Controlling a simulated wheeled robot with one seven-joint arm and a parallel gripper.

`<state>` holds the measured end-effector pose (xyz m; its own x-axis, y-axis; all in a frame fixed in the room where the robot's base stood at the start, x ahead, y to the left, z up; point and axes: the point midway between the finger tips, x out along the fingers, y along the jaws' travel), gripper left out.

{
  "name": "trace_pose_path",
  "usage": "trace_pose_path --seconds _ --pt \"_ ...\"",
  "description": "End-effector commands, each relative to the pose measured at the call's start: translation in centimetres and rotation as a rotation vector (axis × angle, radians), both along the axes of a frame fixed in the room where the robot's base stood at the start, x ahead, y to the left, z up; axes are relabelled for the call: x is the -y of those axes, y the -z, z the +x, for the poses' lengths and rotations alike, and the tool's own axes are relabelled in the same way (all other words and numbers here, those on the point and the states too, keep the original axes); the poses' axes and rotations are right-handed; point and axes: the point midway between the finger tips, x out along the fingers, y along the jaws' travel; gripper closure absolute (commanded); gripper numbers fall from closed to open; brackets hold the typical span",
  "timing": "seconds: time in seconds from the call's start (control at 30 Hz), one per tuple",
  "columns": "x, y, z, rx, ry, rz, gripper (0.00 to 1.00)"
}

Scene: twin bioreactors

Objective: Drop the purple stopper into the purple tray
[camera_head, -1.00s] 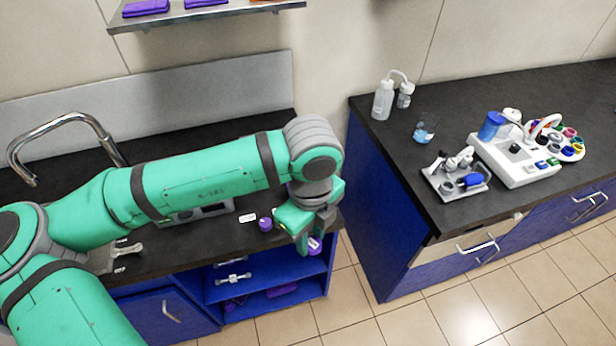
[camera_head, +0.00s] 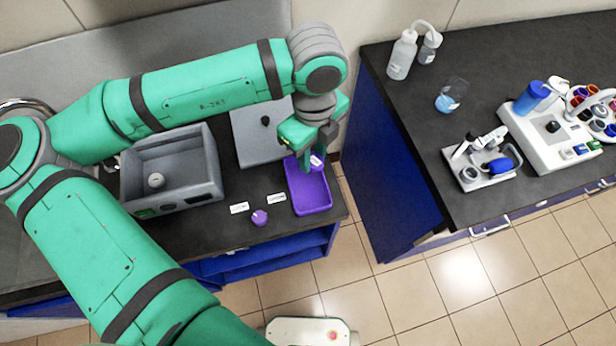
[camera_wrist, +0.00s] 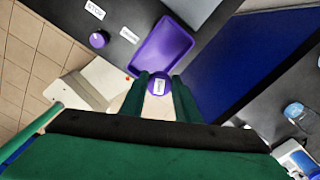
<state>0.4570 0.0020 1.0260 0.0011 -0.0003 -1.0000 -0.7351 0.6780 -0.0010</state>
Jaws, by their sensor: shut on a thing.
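My gripper (camera_head: 310,160) is shut on the purple stopper (camera_head: 317,163), which has a white label on its face. In the wrist view the stopper (camera_wrist: 159,86) sits between the two green fingertips (camera_wrist: 160,80). The purple tray (camera_head: 322,196) is a shallow rectangular tray near the right end of the dark counter. In the head view the gripper and stopper overlap the tray's far end. In the wrist view the stopper overlaps the edge of the tray (camera_wrist: 165,40) nearest the fingers. The exact height of the stopper above the tray cannot be told.
A second purple knob-like piece (camera_head: 259,217) stands on the counter left of the tray, near small white labels (camera_head: 239,208). A grey tub (camera_head: 210,165) and a grey panel (camera_head: 255,140) lie further left and behind. Across a floor gap is another counter (camera_head: 410,120) with lab equipment.

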Motion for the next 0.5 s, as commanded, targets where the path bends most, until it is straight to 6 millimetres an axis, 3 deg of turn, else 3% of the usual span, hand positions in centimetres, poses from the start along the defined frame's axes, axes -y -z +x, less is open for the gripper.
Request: trace_pose_path --seconds 0.5 --pt "0.0 4.8 -0.1 -0.002 0.0 0.001 0.92"
